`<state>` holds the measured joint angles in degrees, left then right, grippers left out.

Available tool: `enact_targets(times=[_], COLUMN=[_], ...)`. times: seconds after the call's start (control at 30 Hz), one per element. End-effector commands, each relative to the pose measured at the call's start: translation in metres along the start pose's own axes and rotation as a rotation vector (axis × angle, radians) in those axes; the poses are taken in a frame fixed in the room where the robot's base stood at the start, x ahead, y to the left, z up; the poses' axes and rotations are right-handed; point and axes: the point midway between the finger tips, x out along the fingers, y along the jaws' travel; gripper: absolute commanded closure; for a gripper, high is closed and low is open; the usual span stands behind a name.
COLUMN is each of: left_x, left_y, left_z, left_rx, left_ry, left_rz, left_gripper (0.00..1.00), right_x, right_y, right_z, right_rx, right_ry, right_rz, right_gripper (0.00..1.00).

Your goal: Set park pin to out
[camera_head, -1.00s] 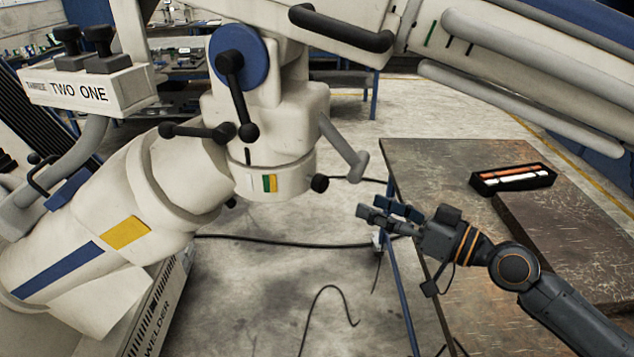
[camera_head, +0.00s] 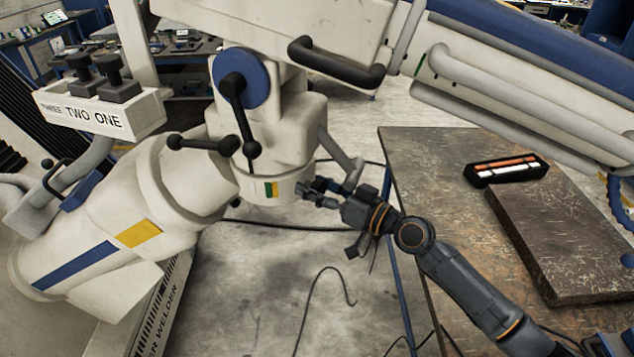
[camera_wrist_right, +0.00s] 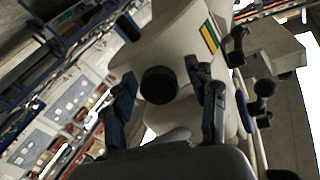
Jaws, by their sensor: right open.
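The microscope arm's white collar (camera_head: 258,188) carries a green and yellow mark (camera_head: 271,189). In the right wrist view a round black knob (camera_wrist_right: 159,85), which looks like the park pin, sticks out below that mark (camera_wrist_right: 209,37). My right gripper (camera_head: 311,189) is open at the collar's right side, and its fingers hide most of the knob in the head view. In the right wrist view the knob shows between the two spread fingers (camera_wrist_right: 160,72). I cannot tell whether either finger touches it. My left gripper is not in view.
A grey handle (camera_head: 341,158) hangs close above my right gripper. Black ball-ended levers (camera_head: 203,143) and a black bar handle (camera_head: 335,68) are on the arm. A worn table (camera_head: 430,160) with a black tray (camera_head: 506,180) stands at right. Cables lie on the floor.

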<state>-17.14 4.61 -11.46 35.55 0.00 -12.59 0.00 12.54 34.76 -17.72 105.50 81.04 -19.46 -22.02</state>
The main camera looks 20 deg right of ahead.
Motion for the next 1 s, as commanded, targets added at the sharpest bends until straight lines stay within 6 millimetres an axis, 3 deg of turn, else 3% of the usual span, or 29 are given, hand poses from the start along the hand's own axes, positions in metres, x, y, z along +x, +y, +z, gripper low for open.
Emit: enact_targets(times=[0.2, 0.5, 0.7, 0.9, 1.0], left_x=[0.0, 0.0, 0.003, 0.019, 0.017], left_y=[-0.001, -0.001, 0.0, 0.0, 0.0], left_z=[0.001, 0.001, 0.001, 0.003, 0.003], left_rx=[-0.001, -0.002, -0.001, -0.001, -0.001], left_ry=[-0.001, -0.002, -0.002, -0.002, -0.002], left_rz=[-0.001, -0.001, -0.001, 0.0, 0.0], left_gripper=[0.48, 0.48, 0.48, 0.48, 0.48], right_x=[0.0, 0.0, -0.002, -0.019, -0.021], right_y=[0.0, 0.0, 0.001, 0.002, 0.001], right_z=[0.0, 0.0, 0.001, 0.004, 0.001], right_rx=[0.0, 0.001, 0.001, -0.001, 0.001], right_ry=[0.0, 0.0, 0.0, -0.001, -0.001], right_rz=[0.0, 0.001, 0.001, 0.001, 0.001], right_gripper=[0.42, 1.0, 1.0, 1.0, 1.0])
